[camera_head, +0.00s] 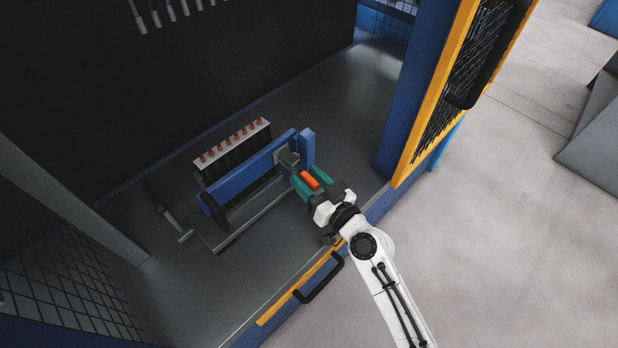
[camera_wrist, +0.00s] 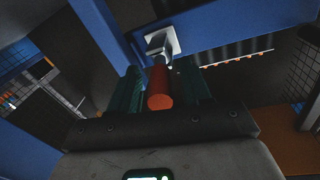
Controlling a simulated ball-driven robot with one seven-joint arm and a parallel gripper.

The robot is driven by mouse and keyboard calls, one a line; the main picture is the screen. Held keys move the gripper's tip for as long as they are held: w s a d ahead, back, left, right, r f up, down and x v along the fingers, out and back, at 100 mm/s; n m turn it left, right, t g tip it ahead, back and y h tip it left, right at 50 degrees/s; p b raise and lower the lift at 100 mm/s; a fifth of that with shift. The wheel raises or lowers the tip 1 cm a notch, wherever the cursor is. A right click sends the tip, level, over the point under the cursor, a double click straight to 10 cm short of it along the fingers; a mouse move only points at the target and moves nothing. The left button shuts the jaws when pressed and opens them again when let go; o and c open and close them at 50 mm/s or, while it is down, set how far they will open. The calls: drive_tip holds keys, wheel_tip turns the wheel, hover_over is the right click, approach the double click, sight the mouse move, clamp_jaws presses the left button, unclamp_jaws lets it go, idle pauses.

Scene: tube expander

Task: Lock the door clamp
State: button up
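The door clamp has an orange-red handle (camera_head: 310,180) and a grey metal bracket (camera_head: 287,159) at the right end of a blue bar (camera_head: 245,177). The handle points out from the bar towards my gripper (camera_head: 308,178). My teal fingers lie on either side of the handle. In the wrist view the round end of the handle (camera_wrist: 160,101) faces the camera between the fingers, with the grey clamp bracket (camera_wrist: 163,43) on the blue bar beyond it. The fingers are very close to the handle, but whether they press on it is unclear.
A row of orange-tipped parts (camera_head: 232,145) stands behind the blue bar. A blue post with an orange mesh door (camera_head: 455,90) rises on the right. A black handle (camera_head: 320,278) sits on the front orange edge. The grey cabinet floor (camera_head: 340,105) behind is clear.

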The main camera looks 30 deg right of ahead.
clamp_jaws()
idle(0.3)
